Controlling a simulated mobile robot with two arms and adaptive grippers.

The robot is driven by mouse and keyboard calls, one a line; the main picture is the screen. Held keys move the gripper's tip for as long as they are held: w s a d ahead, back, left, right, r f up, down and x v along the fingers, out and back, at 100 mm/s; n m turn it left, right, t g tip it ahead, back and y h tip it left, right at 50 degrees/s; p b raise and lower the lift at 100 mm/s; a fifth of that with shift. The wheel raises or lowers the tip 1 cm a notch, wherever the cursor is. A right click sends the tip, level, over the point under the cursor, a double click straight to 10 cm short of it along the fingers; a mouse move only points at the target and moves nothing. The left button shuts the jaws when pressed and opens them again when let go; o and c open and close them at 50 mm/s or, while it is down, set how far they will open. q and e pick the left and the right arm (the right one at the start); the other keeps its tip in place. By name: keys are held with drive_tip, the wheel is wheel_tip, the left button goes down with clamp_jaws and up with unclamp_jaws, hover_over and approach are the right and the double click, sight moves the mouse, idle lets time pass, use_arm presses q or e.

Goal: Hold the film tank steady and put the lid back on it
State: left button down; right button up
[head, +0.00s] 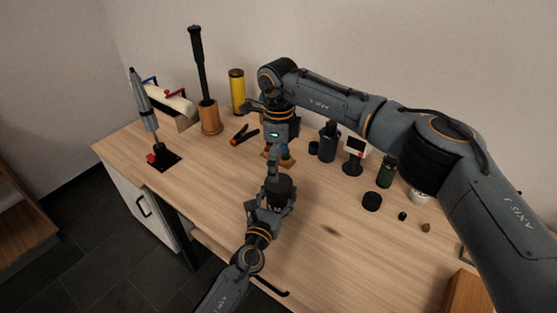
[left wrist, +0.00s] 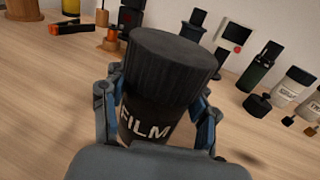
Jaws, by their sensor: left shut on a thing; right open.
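The black film tank (left wrist: 147,122), marked FILM, stands upright on the table between the fingers of my left gripper (left wrist: 155,112), which is shut on its body. The tank also shows in the head view (head: 279,191), with my left gripper (head: 272,200) around it. A wide, dark ribbed cap (left wrist: 170,65), which looks like the lid, sits on top of the tank and appears level. I cannot tell how tightly it sits. My right gripper (head: 273,160) is open above and just behind the tank, seen nearly edge-on. Its fingertips are partly hidden.
A black round piece (head: 372,201) and small knobs lie to the right. Dark bottles (head: 328,142), a small timer (head: 356,147) and a yellow cylinder (head: 237,92) stand at the back. Red-and-black tongs (head: 243,135) lie behind left. The front left table is clear.

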sight(279, 183)
drive_tip(key=shift+f, duration=4)
use_arm(q)
drive_tip(key=shift+r, duration=0.1)
use_arm(e)
drive_tip(key=c, duration=1.2)
drive_tip(key=m, duration=0.4)
drive_tip(key=shift+m, duration=0.3)
drive_tip(key=o, duration=1.4)
drive_tip(key=shift+c, duration=0.2)
wheel_tip(279, 183, up, 12)
